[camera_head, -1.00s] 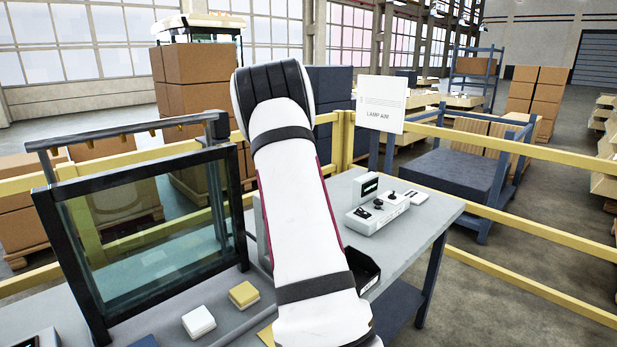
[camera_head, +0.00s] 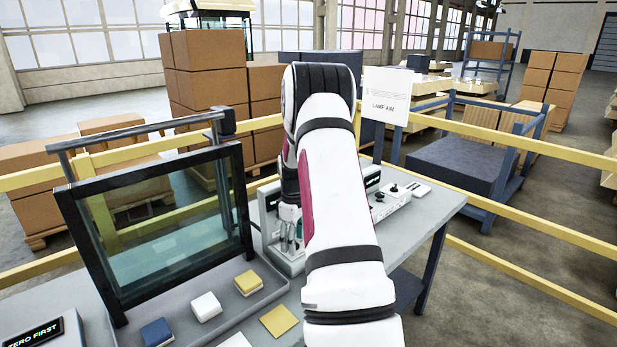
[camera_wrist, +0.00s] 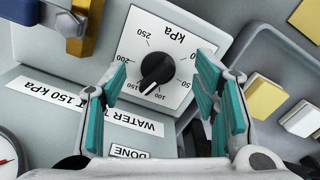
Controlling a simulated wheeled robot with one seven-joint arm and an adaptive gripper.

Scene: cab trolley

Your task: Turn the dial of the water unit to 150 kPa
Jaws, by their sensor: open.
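The dial (camera_wrist: 157,70) is a black round knob on a white square plate marked in kPa, upside down in the wrist view. Its white pointer mark faces the lower left, between the 150 and 100 marks. My gripper (camera_wrist: 162,73) is open, with one teal-padded finger on each side of the knob; contact is not clear. A label strip reading "150 kPa" (camera_wrist: 45,92) and a partly covered "WATER" strip (camera_wrist: 128,118) lie below the plate. In the head view my gripper (camera_head: 290,226) points down at the grey unit (camera_head: 290,262), and my arm hides much of it.
A "DONE" label (camera_wrist: 130,152) and part of a round gauge (camera_wrist: 8,160) show in the wrist view. A blue part with a brass piece (camera_wrist: 68,20) stands beside the dial. Yellow, white and blue blocks (camera_head: 206,306) lie left of my arm, near a framed glass panel (camera_head: 165,235).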

